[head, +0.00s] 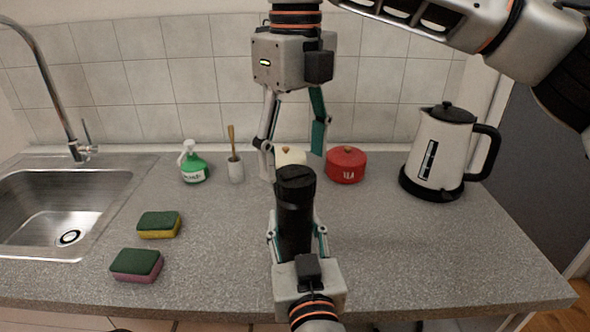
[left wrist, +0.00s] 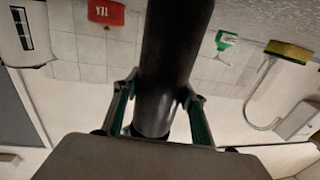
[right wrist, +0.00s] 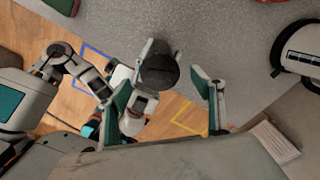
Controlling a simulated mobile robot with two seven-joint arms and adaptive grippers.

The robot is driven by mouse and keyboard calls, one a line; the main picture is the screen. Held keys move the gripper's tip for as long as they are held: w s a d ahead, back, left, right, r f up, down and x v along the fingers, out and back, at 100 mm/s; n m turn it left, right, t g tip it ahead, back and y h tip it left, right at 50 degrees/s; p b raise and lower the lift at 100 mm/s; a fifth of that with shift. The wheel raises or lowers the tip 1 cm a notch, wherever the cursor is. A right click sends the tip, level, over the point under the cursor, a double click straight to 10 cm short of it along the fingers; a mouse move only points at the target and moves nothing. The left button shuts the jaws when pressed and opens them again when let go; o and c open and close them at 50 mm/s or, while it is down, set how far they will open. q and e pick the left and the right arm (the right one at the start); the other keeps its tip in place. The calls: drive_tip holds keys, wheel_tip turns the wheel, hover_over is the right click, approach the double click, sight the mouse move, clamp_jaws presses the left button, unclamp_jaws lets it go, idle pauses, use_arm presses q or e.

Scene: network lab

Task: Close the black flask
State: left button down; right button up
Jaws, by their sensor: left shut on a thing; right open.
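The black flask (head: 294,222) stands upright above the front of the counter, with a dark round top that looks like a lid (head: 295,174). My left gripper (head: 297,235) comes from below and is shut around the flask's body; the left wrist view shows the flask (left wrist: 172,60) between its fingers. My right gripper (head: 293,160) points down from above, open, its fingers spread at about the height of the flask's top or a little beyond it. In the right wrist view the dark top (right wrist: 159,70) appears between the open fingers, nearer the left one. Contact cannot be told.
A red tea pot (head: 346,165), a cream pot (head: 291,156), a kettle (head: 438,150), a green spray bottle (head: 193,165) and a brush cup (head: 235,170) stand behind. Two sponges (head: 159,225) (head: 137,265) lie left, beside the sink (head: 62,205). The counter's right front is clear.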

wheel_tip(320, 180, up, 8)
idle(0.4)
use_arm(q)
drive_tip(key=c, duration=1.1)
unclamp_jaws()
use_arm(e)
drive_tip(key=shift+f, duration=0.1)
use_arm(q)
drive_tip(key=s, duration=0.4)
drive_tip(key=s+d, duration=0.1)
drive_tip(key=s, duration=0.7)
drive_tip(key=shift+d, duration=0.35)
drive_tip(key=shift+r, duration=0.1)
